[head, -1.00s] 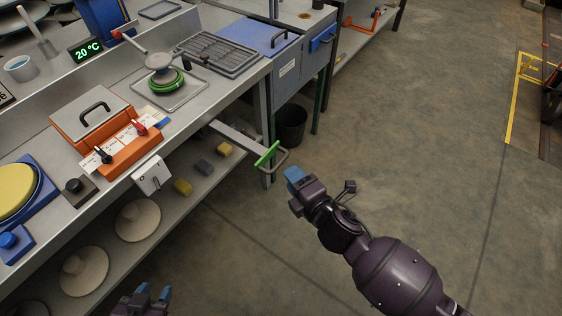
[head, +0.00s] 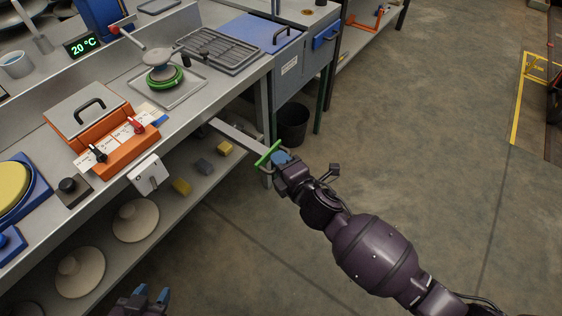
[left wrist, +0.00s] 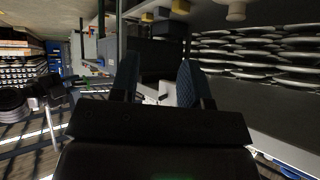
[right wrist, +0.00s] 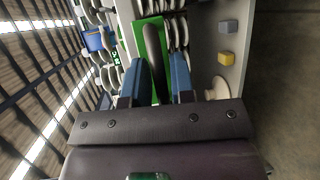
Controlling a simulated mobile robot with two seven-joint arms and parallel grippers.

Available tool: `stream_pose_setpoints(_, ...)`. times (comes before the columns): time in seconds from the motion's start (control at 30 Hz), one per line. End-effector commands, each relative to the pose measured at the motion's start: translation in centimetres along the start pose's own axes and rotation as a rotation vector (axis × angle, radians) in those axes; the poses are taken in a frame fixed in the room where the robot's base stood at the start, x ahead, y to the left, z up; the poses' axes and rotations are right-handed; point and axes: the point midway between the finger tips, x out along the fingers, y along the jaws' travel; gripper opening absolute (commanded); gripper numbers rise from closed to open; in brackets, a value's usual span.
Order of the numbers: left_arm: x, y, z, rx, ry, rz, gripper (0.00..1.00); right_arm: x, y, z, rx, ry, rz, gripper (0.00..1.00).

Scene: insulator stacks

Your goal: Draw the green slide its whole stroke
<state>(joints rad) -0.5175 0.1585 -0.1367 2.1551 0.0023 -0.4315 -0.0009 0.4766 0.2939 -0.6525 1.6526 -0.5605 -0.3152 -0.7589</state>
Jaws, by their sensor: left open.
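The green slide shows in the head view as a grey bar with a green front plate (head: 267,153) and a grey loop handle, sticking out from under the bench. In the right wrist view the green plate (right wrist: 152,42) is ahead of the fingers, with the dark handle bar (right wrist: 153,70) between them. My right gripper (head: 281,159) is at the handle, its blue fingers (right wrist: 160,80) drawn in close on both sides of the bar. My left gripper (head: 152,294) is open and empty at the bottom of the head view, apart from the slide; its spread fingers show in the left wrist view (left wrist: 157,80).
The bench carries an orange box (head: 118,150) with levers and a grey tray (head: 180,95). The shelf below holds beige discs (head: 136,220) and small blocks (head: 181,187). A dark bin (head: 292,124) stands behind the slide.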

Motion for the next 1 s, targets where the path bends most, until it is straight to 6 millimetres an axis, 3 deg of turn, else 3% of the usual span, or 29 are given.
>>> stream_pose_setpoints(0.03,0.0,0.0,0.0,-0.001,0.0,0.0,0.43,0.0,0.0,0.0,0.0,0.0,0.0,0.15)
stream_pose_setpoints(0.13,0.0,0.1,0.0,-0.002,-0.001,0.0,0.43,0.0,0.0,0.0,0.0,0.0,0.0,0.0)
stream_pose_setpoints(0.4,0.1,0.1,0.2,-0.003,-0.004,0.0,0.43,-0.1,0.0,0.0,0.0,0.0,0.0,0.0)
stream_pose_setpoints(0.63,-0.4,0.0,-1.2,-0.003,0.021,-0.001,0.43,-1.2,0.1,0.6,-0.002,-0.002,0.002,0.0)
stream_pose_setpoints(0.9,-0.4,0.1,-0.6,-0.004,0.011,0.001,0.43,-1.3,-0.4,0.6,0.001,-0.001,-0.002,0.0)
stream_pose_setpoints(0.93,-0.4,0.1,-0.6,-0.004,0.01,0.001,0.43,-1.3,-0.4,0.6,0.001,-0.001,-0.003,0.16)
stream_pose_setpoints(1.0,-0.4,0.1,-0.6,-0.004,0.01,0.001,0.43,-1.3,-0.4,0.6,0.0,-0.001,-0.003,0.26)
